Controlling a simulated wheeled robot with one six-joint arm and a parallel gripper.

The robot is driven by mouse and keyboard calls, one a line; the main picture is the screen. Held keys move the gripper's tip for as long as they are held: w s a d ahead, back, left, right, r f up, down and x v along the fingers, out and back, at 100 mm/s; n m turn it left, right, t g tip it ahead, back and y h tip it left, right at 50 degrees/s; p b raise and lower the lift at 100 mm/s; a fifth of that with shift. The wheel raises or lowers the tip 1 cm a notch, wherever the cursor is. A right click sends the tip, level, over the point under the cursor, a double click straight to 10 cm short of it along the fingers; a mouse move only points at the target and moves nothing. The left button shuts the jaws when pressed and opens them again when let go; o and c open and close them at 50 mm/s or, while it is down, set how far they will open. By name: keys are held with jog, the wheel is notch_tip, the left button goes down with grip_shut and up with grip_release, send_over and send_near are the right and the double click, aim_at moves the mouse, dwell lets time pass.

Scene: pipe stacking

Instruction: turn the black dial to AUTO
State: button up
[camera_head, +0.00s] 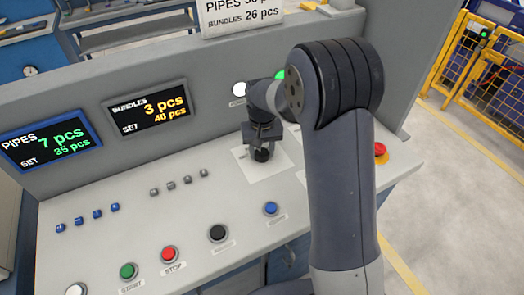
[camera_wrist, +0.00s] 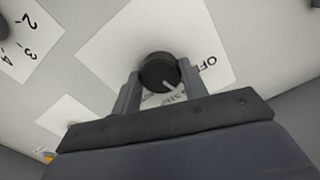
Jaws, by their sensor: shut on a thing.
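The black dial (camera_wrist: 158,70) sits on a white label plate (camera_wrist: 118,45) in the wrist view, between the two fingers of my gripper (camera_wrist: 160,92). The fingers are shut on the dial from either side. A white pointer line on the dial points toward the lower right of that view, near partly covered lettering. "OFF" is readable to the right of the dial; I cannot read AUTO. In the head view my gripper (camera_head: 262,146) points down onto the dial (camera_head: 262,155), which is mostly hidden, over its white plate (camera_head: 270,170).
The sloped grey panel holds a red STOP button (camera_head: 169,254), a green START button (camera_head: 128,271), a black button (camera_head: 218,233) and a blue button (camera_head: 271,208). A red emergency button (camera_head: 380,149) is right of my arm. Two displays (camera_head: 148,108) stand behind.

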aim_at(261, 152)
jog(key=m+b, duration=0.1)
jog(key=m, duration=1)
jog(key=shift+a, duration=0.1)
jog(key=shift+w+m, duration=0.1)
jog(key=shift+m, duration=1.8)
jog(key=o, duration=1)
notch_tip(261, 152, up, 11)
jog(key=shift+f+b, duration=0.1)
jog(key=shift+b, duration=0.4)
